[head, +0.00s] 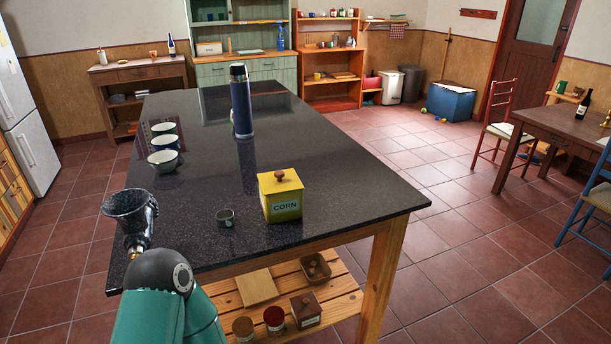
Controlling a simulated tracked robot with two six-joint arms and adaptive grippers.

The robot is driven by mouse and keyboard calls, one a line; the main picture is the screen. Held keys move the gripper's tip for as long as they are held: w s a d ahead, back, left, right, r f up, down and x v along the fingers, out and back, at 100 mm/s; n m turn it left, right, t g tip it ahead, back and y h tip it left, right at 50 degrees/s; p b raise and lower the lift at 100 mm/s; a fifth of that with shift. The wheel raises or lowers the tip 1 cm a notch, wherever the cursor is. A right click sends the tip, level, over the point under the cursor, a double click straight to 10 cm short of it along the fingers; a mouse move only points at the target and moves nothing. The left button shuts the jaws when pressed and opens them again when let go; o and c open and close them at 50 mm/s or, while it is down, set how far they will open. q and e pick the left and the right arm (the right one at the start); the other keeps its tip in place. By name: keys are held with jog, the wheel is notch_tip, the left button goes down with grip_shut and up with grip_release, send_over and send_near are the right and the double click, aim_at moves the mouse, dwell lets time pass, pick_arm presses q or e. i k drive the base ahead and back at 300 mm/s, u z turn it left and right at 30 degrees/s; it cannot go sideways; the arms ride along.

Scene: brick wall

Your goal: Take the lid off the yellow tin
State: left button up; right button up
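The yellow tin (284,207) stands upright near the front right part of the dark stone worktop, with the word CORN on its front. Its yellow lid (291,184) is on top and has a round brown knob (279,175). A teal and dark grey arm link of mine rises at the bottom left, well to the left of the tin. Nothing touches the tin.
A dark blue flask (241,102) stands farther back, and several bowls (164,160) line the left side. The worktop (340,185) right of the tin is clear.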

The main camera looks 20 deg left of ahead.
aim_at(280, 181)
jog(key=z, duration=0.2)
jog(key=i, duration=0.95)
jog(key=u, duration=0.45)
